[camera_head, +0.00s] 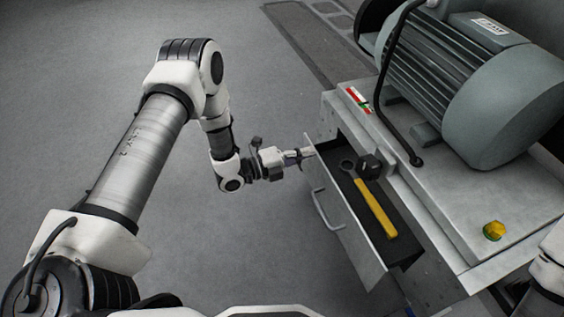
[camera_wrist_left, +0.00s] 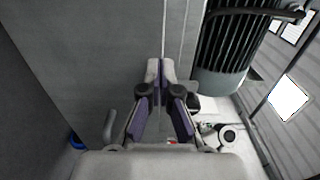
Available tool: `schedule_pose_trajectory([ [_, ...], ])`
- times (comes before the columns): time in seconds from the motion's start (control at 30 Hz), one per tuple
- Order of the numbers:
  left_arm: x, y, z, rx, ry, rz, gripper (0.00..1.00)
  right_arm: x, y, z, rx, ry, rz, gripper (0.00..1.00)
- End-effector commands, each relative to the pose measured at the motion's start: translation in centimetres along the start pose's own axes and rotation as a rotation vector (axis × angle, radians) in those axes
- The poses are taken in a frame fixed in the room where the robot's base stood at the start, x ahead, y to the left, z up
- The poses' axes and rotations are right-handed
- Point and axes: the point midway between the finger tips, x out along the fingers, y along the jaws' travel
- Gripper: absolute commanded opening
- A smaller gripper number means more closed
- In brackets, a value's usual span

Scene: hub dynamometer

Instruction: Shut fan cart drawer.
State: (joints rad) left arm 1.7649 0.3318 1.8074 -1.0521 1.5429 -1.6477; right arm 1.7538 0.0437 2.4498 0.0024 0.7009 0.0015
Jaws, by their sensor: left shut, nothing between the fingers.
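The fan cart drawer (camera_head: 345,222) stands pulled out of the cart, its grey front panel and bar handle (camera_head: 325,212) facing left. A yellow-handled tool (camera_head: 375,207) and a small black block (camera_head: 369,166) lie inside. My left gripper (camera_head: 306,152) is shut and empty at the far upper corner of the drawer front. I cannot tell whether its tips touch the panel. In the left wrist view its closed fingers (camera_wrist_left: 161,66) point along the grey panel, with the handle (camera_wrist_left: 109,126) at lower left. My right gripper is out of view.
A large grey motor (camera_head: 475,85) sits on the cart top (camera_head: 440,205), with a black cable and a yellow knob (camera_head: 494,230). Part of my right arm shows at the lower right edge. The grey floor (camera_head: 270,75) left of the drawer is clear.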

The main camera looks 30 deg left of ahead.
Motion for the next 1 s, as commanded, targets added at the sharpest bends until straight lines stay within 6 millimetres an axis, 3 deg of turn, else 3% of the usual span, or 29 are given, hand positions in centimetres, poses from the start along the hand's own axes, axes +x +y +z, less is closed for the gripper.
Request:
schedule_pose_trajectory([
  [0.2,5.3,0.1,-0.1,0.003,0.004,-0.001,0.0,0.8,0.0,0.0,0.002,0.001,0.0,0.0],
  [0.4,8.6,0.1,-0.1,0.002,0.002,0.0,0.0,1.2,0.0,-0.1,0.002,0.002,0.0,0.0],
  [0.6,10.2,0.0,0.0,0.001,0.0,0.0,0.0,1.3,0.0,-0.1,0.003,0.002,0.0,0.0],
  [1.0,10.6,-0.2,0.2,0.004,-0.002,-0.003,0.0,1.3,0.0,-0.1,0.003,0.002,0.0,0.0],
])
